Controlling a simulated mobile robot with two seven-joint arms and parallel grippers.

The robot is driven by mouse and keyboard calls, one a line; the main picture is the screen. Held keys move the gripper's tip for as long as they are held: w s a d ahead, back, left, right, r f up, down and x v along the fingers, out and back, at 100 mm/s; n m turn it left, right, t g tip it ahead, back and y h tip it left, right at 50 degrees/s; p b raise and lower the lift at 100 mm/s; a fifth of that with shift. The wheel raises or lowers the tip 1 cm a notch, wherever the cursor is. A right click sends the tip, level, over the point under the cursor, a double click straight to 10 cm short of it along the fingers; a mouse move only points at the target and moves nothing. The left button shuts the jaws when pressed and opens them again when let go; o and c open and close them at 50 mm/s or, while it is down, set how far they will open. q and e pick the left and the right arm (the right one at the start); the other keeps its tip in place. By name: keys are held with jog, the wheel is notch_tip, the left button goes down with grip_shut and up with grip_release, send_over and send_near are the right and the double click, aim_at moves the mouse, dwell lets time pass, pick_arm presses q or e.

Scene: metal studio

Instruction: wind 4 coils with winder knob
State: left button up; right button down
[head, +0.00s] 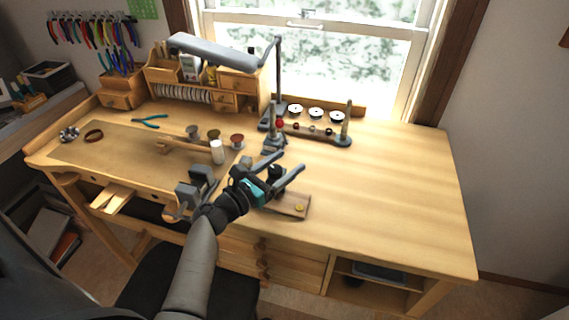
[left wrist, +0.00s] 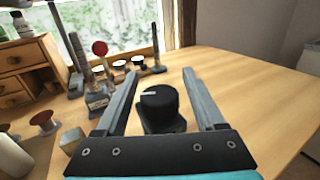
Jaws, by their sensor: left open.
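The winder's black knob (head: 275,169) has a pale mark on its top. In the left wrist view the knob (left wrist: 159,101) sits on a dark block and shows between the two fingers, with a gap on each side. My left gripper (head: 289,162) is open and empty, reaching over the bench from the front. In the left wrist view its fingers (left wrist: 160,74) point past the knob; I cannot tell whether they are level with it. A wooden board (head: 292,207) with a small yellow disc lies under and right of the gripper. My right gripper is not in view.
A lamp (head: 215,50) overhangs the back. The bench's right side (head: 400,190) is clear.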

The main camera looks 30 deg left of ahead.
pick_arm(q)
grip_shut()
dwell(0.5)
